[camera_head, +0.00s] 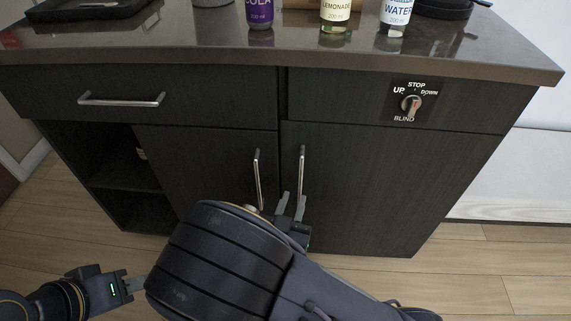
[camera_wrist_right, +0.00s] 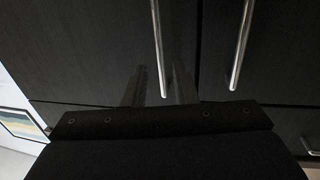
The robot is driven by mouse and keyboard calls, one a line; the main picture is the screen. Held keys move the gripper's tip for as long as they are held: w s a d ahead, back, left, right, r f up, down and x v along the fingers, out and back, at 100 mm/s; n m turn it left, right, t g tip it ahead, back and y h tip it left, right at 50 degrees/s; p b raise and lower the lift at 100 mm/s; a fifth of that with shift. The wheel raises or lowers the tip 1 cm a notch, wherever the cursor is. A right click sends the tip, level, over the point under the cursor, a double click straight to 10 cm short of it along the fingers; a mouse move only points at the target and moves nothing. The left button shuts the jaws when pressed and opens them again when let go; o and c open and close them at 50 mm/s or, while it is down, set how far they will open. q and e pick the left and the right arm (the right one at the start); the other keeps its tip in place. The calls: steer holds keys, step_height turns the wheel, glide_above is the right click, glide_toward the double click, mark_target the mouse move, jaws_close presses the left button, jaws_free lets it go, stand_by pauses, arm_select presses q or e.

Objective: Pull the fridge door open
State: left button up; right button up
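Two dark cabinet doors stand closed side by side under the counter: the left door (camera_head: 205,165) with an upright metal handle (camera_head: 257,178), and the right door (camera_head: 365,180) with its own handle (camera_head: 302,168). Neither is marked as the fridge. My right gripper (camera_head: 292,207) is open at the lower end of the right door's handle. In the right wrist view one handle (camera_wrist_right: 157,45) appears between the spread fingers (camera_wrist_right: 160,88); another handle (camera_wrist_right: 242,42) stands to the right. Contact cannot be told. My left gripper (camera_head: 134,284) is low at left, away from the doors; its opening is unclear.
A drawer with a horizontal handle (camera_head: 121,99) is at upper left, above an open shelf (camera_head: 118,165). A blind switch (camera_head: 411,103) is at upper right. Bottles, including a purple cola bottle (camera_head: 260,13), stand on the countertop (camera_head: 215,48). Wooden floor (camera_head: 480,265) is clear at right.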

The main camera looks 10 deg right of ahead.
mark_target(300, 180)
steer(key=b+x, duration=0.1)
steer(key=x, duration=0.5)
steer(key=shift+w+d+r+b, duration=0.15)
steer(key=shift+w+b, duration=0.05)
steer(key=shift+b, duration=0.2)
steer(key=shift+w+d+r, duration=0.1)
steer(key=shift+w+d, duration=0.15)
steer(key=shift+w, duration=0.3)
jaws_close()
